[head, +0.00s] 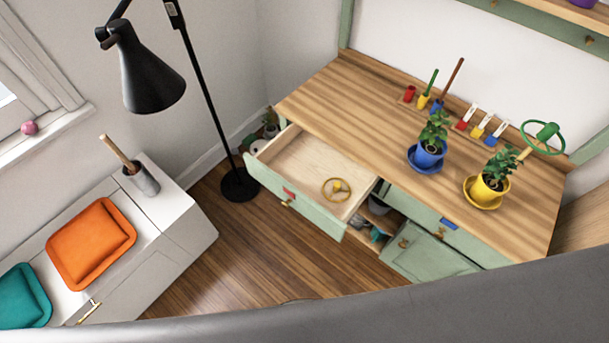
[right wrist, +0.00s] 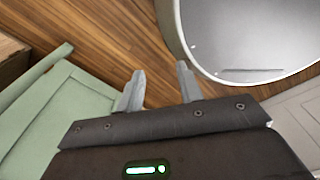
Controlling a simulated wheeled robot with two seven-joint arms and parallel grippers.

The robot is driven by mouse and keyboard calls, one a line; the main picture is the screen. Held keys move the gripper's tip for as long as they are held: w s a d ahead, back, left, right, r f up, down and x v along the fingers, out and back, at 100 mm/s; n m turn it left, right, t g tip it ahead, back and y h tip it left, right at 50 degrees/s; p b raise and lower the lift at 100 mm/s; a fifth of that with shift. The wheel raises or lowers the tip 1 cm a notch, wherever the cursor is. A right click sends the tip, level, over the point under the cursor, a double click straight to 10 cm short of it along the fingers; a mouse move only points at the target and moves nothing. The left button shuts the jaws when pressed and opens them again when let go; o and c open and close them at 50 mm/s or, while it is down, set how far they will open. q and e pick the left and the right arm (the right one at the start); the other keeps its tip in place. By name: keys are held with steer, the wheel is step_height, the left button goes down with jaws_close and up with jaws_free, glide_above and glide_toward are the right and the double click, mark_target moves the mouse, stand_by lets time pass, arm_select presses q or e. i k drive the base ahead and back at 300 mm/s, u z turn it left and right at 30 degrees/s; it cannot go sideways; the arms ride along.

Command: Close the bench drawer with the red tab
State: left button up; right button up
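The green bench drawer (head: 310,214) with a red tab (head: 289,194) on its front stands pulled out at the left end of the wooden-topped bench (head: 350,105). A brass-coloured ring-shaped object (head: 337,189) lies inside it near the right end. A small brass knob sits below the red tab. My right gripper (right wrist: 160,83) shows in the right wrist view with its two fingers apart and nothing between them, above the wood floor. A green panel (right wrist: 55,110) is to its left. My left gripper is not in view, and neither gripper shows in the head view.
A black floor lamp (head: 150,75) stands left of the open drawer, its base (head: 240,184) on the floor. A white bench (head: 150,230) with cushions is at the left. Potted plants (head: 430,150) stand on the bench top. Wood floor (head: 250,245) lies clear before the drawer.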

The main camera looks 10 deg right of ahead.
mark_target(295, 166)
steer(key=z, duration=0.05)
steer(key=i, duration=0.15)
steer(key=k, duration=0.5)
steer(key=u, duration=0.95)
steer(key=i, duration=0.9)
steer(key=z, duration=1.75)
